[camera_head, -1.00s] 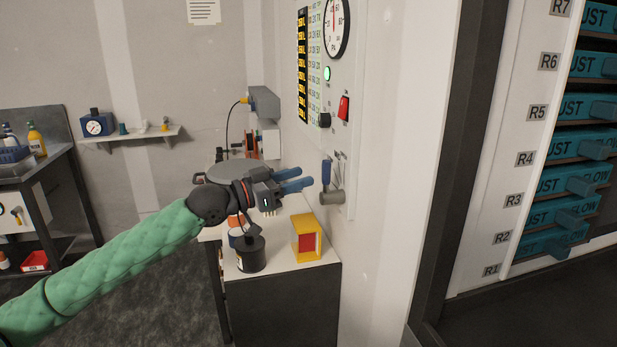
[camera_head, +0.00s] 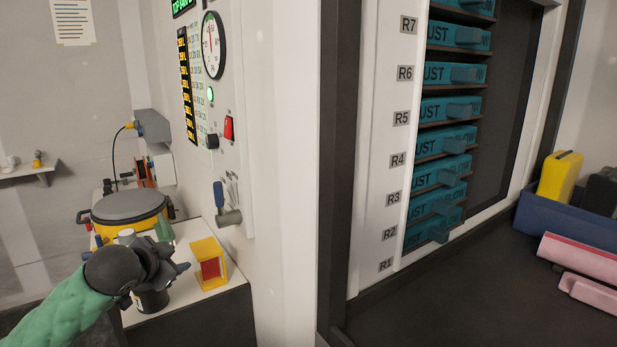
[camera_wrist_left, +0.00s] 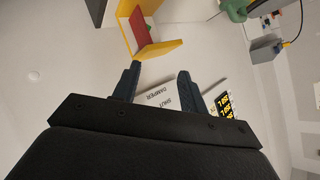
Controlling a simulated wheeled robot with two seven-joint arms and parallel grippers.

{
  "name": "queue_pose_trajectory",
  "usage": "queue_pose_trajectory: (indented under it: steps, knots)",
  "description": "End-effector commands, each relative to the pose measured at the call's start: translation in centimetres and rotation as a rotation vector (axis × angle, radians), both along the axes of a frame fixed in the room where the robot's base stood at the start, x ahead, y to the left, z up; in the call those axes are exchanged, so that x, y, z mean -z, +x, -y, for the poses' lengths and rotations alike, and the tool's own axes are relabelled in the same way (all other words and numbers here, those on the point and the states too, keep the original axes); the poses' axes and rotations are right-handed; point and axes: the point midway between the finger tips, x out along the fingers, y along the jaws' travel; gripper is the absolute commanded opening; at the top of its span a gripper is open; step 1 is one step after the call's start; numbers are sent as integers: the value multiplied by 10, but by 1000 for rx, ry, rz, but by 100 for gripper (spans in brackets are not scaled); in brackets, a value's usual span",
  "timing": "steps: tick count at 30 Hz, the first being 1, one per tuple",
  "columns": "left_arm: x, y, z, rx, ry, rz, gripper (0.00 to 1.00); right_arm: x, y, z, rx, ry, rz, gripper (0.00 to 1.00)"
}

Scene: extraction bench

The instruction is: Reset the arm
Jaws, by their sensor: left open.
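My left arm (camera_head: 60,318), in a green quilted sleeve, comes in at the lower left of the head view. Its gripper (camera_head: 182,267) is above the small white-topped bench, by the black jar (camera_head: 152,300) and left of the yellow box. In the left wrist view the two dark blue fingers (camera_wrist_left: 158,82) stand apart with nothing between them. Beyond them is a white wall with a label reading SHUT DAMPER (camera_wrist_left: 172,97). My right gripper is not in view.
A yellow and red open box (camera_head: 209,264) stands near the bench's right edge and shows in the wrist view (camera_wrist_left: 147,32). A yellow pot with grey lid (camera_head: 127,208) is behind. A blue-handled lever (camera_head: 219,195) is on the wall panel. A rack with teal drawers (camera_head: 445,110) stands right.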

Motion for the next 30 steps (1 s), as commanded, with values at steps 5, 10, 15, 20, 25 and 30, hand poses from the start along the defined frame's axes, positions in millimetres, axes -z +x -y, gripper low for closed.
queue_pose_trajectory:
  steps: [5,10,15,20,25,30]
  knots:
    - [56,-26,13,-101,21,-90,43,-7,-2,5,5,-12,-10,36]
    - [110,-59,27,-185,11,-187,43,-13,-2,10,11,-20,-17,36]
    - [161,-98,45,-250,-26,-286,43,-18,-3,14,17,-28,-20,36]
    - [203,-138,65,-291,-78,-375,43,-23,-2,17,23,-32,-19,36]
    - [244,-182,90,-319,-146,-469,43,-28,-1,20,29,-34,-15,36]
    - [280,-230,115,-339,-221,-580,43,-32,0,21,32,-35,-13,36]
